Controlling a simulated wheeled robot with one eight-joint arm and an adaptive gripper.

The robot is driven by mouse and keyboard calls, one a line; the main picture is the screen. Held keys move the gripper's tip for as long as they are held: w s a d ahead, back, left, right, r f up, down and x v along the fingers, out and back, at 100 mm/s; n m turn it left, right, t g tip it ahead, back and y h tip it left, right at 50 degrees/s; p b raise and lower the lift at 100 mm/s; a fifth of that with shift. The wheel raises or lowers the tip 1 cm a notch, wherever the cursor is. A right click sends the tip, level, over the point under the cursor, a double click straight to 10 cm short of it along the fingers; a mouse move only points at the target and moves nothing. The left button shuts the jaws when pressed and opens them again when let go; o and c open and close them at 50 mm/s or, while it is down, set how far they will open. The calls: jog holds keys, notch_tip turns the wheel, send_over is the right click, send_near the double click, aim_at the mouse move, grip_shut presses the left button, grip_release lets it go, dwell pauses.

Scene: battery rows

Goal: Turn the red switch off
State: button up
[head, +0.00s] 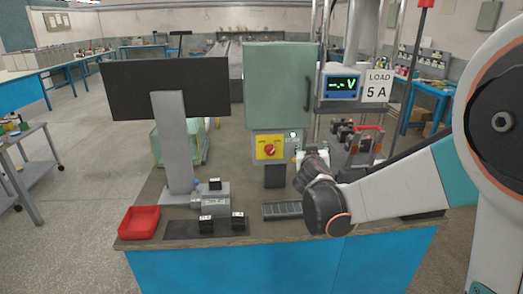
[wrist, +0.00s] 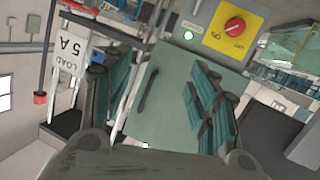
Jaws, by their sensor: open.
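The red switch (head: 269,150) is a rotary knob on a yellow plate (head: 259,155), below the green cabinet (head: 277,85). In the wrist view the red switch (wrist: 235,25) sits near the top right, with small lettering on its plate, and looks clear of my fingers. The lettering is too small to read surely, so I cannot tell the knob's setting. My gripper (head: 300,158) is just right of the plate in the head view. Its two dark teal fingers (wrist: 148,75) are spread apart and empty in the wrist view.
A lit green lamp (wrist: 188,36) sits beside the yellow plate. A meter display (head: 341,86) and a "LOAD 5 A" sign (head: 378,86) stand to the right. A monitor (head: 165,90), a red tray (head: 139,222) and a grey motor-like unit (head: 212,196) occupy the bench's left.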

jog(key=w+a+f+n+t+y, duration=0.2)
jog(key=w+a+f, duration=0.35)
jog(key=w, duration=0.25)
jog(key=n+t+y, duration=0.1)
jog(key=n+y, duration=0.1)
send_near(271, 153)
jog(key=w+b, duration=0.3)
jog(key=w, duration=0.6)
jog(key=shift+w+f, duration=0.15)
jog(key=shift+w, duration=0.2)
jog(key=c, duration=1.1)
